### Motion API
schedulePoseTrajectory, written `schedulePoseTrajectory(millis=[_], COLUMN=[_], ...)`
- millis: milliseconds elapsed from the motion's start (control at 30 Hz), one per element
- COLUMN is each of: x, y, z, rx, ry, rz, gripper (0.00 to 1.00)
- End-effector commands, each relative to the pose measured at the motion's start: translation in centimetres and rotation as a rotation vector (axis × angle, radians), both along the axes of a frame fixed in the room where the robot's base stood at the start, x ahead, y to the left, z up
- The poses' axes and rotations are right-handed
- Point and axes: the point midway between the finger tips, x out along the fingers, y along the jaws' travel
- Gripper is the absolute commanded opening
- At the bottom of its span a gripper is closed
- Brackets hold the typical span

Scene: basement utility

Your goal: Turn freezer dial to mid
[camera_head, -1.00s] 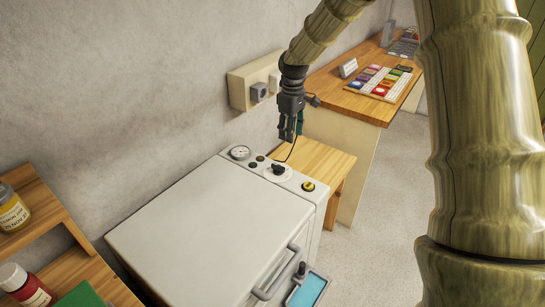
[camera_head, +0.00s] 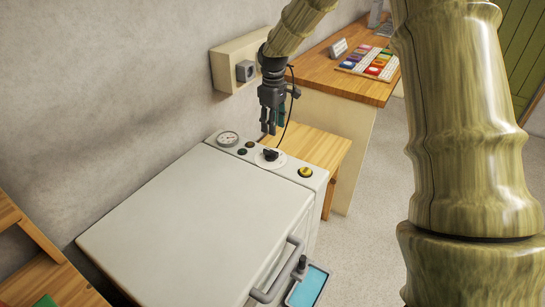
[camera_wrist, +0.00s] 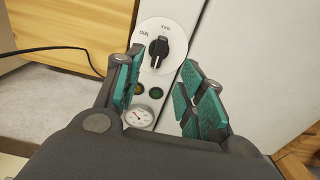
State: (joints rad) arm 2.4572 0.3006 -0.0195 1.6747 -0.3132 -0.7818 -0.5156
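The freezer (camera_head: 190,225) is a white chest with a control strip along its back edge. Its dial is a black knob (camera_head: 270,155) on a round white plate. In the wrist view the dial knob (camera_wrist: 158,48) shows near the top centre, with "MID" at the plate's left and another label at its top. My gripper (camera_head: 271,132) is above the strip, pointing down close to the dial. In the wrist view my gripper (camera_wrist: 160,92) has its teal-padded fingers spread, with nothing between them. The knob lies beyond the fingertips, apparently not touched.
A round gauge (camera_head: 228,138), small indicators and a yellow-black knob (camera_head: 305,172) share the strip. A wall socket box (camera_head: 236,65) is behind my gripper. A cable hangs beside it. A wooden stool (camera_head: 315,146) and a workbench (camera_head: 350,85) stand to the right.

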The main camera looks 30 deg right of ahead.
Motion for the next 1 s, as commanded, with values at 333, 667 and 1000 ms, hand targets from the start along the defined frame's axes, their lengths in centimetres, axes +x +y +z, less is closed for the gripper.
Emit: schedulePoseTrajectory(millis=[333,667,1000], x=[-0.1,-0.1,-0.1], y=[-0.1,-0.1,-0.1], z=[-2.6,-7.7,-11.0], rx=[0.000,0.001,0.000], ry=[0.004,0.003,0.000], rz=[-0.001,-0.002,-0.001], gripper=[0.39,0.39,0.39])
